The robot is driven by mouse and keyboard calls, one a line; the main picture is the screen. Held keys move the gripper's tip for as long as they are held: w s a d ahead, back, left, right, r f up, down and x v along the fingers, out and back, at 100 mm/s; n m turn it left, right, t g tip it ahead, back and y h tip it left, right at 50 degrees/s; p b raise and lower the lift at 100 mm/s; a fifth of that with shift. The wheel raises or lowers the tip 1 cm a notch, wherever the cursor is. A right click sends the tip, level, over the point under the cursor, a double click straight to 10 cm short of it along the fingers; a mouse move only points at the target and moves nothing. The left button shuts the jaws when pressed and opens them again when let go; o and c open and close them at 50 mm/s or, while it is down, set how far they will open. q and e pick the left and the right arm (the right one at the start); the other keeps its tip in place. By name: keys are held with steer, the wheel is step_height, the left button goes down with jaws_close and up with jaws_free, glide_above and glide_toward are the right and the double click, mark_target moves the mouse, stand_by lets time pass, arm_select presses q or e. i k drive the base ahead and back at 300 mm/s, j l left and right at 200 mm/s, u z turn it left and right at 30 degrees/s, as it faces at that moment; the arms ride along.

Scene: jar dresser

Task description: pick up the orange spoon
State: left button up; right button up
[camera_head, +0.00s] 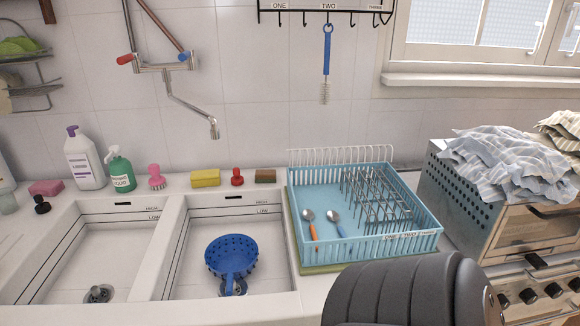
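The orange spoon (313,231) has a metal bowl and an orange handle. It lies in the front left part of the light blue dish rack (430,218), its bowl end toward the back and its handle toward the front. A similar spoon with a blue handle (341,230) lies just to its right, apart from it. Neither of my grippers shows. A dark ribbed part, which seems to be my own arm, fills the bottom right in front of the rack and hides some of the counter there.
Wire dividers (377,200) stand in the rack's right part. A double sink (165,245) lies to the left, with a blue strainer (231,256) in its right basin. A metal oven (470,200) bearing striped cloths (515,165) stands right. A yellow sponge (205,178) lies behind the sink.

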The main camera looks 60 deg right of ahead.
mark_target(307, 214)
steer(key=z, duration=2.05)
